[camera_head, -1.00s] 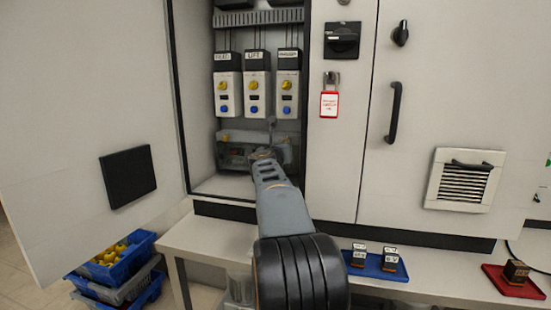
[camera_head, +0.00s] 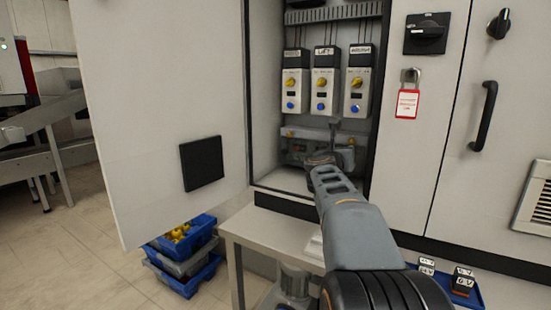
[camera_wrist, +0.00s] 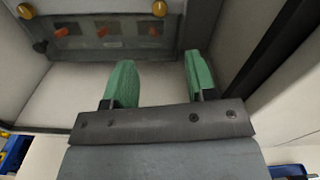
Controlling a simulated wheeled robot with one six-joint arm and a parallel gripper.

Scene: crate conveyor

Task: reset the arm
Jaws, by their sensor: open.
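My arm reaches from the lower right of the head view into the open cabinet (camera_head: 256,120). In the wrist view my gripper (camera_wrist: 155,80) shows two green fingers standing apart with nothing between them. Beyond the fingers is the pale bare floor of the cabinet and a grey unit (camera_wrist: 110,38) with orange parts and yellow knobs. In the head view that grey unit (camera_head: 300,145) sits low in the cabinet, partly behind my arm. My fingertips are hard to make out there.
The cabinet door (camera_head: 150,70) stands open at left. Three drive units (camera_head: 325,85) hang above my arm. A red-tagged padlock (camera_head: 408,100) hangs at right. Blue and grey crates (camera_head: 188,280) are stacked on the floor.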

